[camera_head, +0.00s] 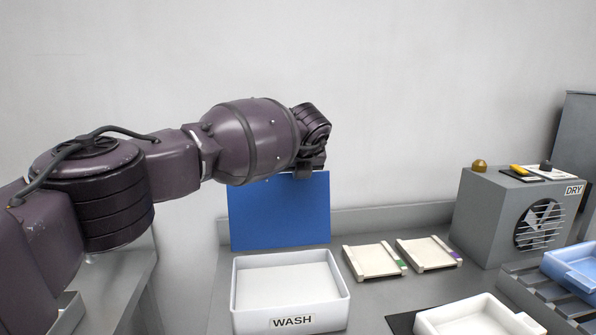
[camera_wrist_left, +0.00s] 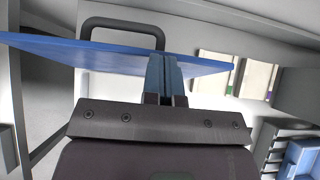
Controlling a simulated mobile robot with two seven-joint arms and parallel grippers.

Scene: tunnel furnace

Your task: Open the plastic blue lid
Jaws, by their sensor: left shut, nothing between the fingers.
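The blue lid (camera_head: 278,215) stands about upright at the back of the white WASH tray (camera_head: 291,258), and the tray's inside is open to view and empty. In the left wrist view the lid (camera_wrist_left: 60,48) shows nearly edge-on, with a dark handle (camera_wrist_left: 118,22) beyond it. My left gripper (camera_head: 310,172) is at the lid's top edge, toward its right side. In the left wrist view its fingers (camera_wrist_left: 165,75) are shut together in front of the lid. I cannot tell whether they touch it. My right gripper is not in view.
Two cream trays (camera_head: 372,260) (camera_head: 427,253) lie right of the WASH tray. A grey DRY unit (camera_head: 512,215) stands at the right. Another white tray (camera_head: 475,318) is at the front right, near a light blue tray (camera_head: 575,268). The wall behind is bare.

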